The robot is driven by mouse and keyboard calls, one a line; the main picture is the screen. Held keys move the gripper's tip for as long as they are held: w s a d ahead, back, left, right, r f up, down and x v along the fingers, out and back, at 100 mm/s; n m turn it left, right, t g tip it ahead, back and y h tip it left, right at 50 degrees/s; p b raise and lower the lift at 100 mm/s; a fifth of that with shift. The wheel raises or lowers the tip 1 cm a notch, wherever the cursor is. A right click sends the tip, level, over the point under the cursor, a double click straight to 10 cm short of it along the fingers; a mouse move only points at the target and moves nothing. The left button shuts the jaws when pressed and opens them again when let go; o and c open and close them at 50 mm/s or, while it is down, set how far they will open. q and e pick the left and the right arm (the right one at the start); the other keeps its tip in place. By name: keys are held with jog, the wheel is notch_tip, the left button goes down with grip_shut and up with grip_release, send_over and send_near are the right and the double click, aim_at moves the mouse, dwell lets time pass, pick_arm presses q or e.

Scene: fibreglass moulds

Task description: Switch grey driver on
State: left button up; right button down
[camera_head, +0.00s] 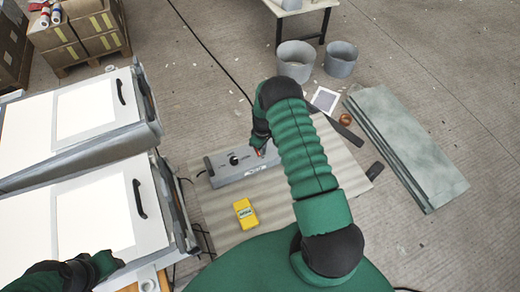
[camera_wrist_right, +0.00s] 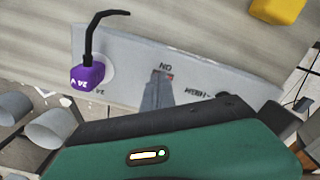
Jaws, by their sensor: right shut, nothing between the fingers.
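The grey driver (camera_head: 225,178) is a long, low box on the floor mat, with a black knob (camera_head: 233,160) on top. Its right end is partly hidden by my right arm in the head view. My left gripper (camera_head: 107,264) is at lower left, jaws unclear.
A yellow device (camera_head: 245,213) lies on the mat (camera_head: 215,215) in front of the driver. White panelled moulds (camera_head: 95,210) stand at left. Grey buckets (camera_head: 295,62) and a long grey-green slab (camera_head: 405,145) are beyond my right arm. Open floor lies at the right.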

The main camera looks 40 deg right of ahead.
jog(key=r+p, duration=0.1)
jog(key=r, duration=0.2)
jog(key=r+p, duration=0.1)
jog(key=shift+a+r+p, duration=0.25)
jog(key=shift+a+p, duration=0.05)
notch_tip(320, 180, up, 2)
jog(key=shift+d+r+p, duration=0.15)
jog(key=shift+r+p, duration=0.05)
jog(key=shift+p, duration=0.5)
